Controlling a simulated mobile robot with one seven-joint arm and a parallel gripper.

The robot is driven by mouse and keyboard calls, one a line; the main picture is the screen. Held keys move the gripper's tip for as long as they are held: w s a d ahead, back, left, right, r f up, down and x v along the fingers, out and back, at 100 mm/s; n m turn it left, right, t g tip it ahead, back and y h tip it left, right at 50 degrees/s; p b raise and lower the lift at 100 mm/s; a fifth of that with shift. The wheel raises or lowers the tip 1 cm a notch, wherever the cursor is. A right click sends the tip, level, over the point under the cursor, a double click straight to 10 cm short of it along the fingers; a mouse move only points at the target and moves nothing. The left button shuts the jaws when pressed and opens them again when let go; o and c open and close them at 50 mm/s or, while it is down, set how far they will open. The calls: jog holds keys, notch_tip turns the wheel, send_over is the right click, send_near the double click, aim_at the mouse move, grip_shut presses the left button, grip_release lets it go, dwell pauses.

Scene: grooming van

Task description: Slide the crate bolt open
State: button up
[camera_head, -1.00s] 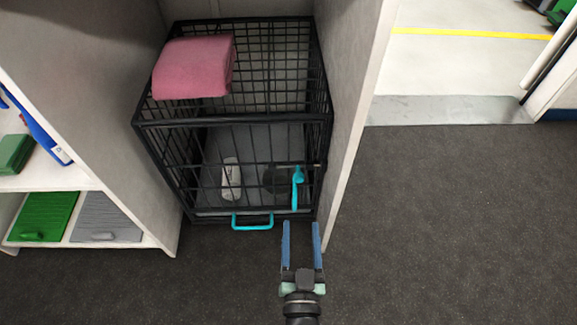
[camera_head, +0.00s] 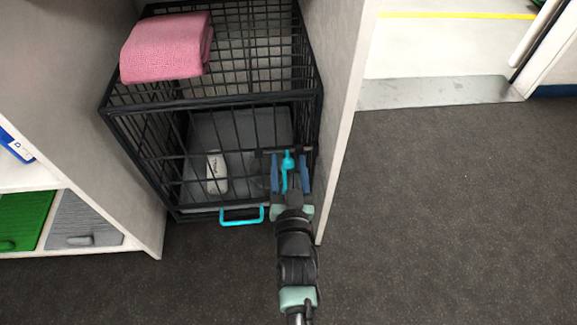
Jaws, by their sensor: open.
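The black wire crate (camera_head: 212,102) stands in a bay between pale panels. Its cyan bolt handle (camera_head: 288,161) is at the right side of the front, on a dark bar. My gripper (camera_head: 290,161) is open at the crate's front, with one blue finger on each side of the bolt handle. I cannot tell whether either finger touches it. The gripper hides the lower part of the handle and the crate's lower right corner. A cyan tray handle (camera_head: 241,216) sticks out at the crate's bottom front.
A folded pink towel (camera_head: 166,47) lies on the crate's top. A white bottle (camera_head: 216,171) is inside the crate. The pale right panel (camera_head: 338,110) stands close beside my gripper. Dark floor (camera_head: 450,210) to the right is clear.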

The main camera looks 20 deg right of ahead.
jog(key=shift+w, duration=0.2)
grip_shut()
jog(key=shift+d, duration=0.1)
dwell(1.3)
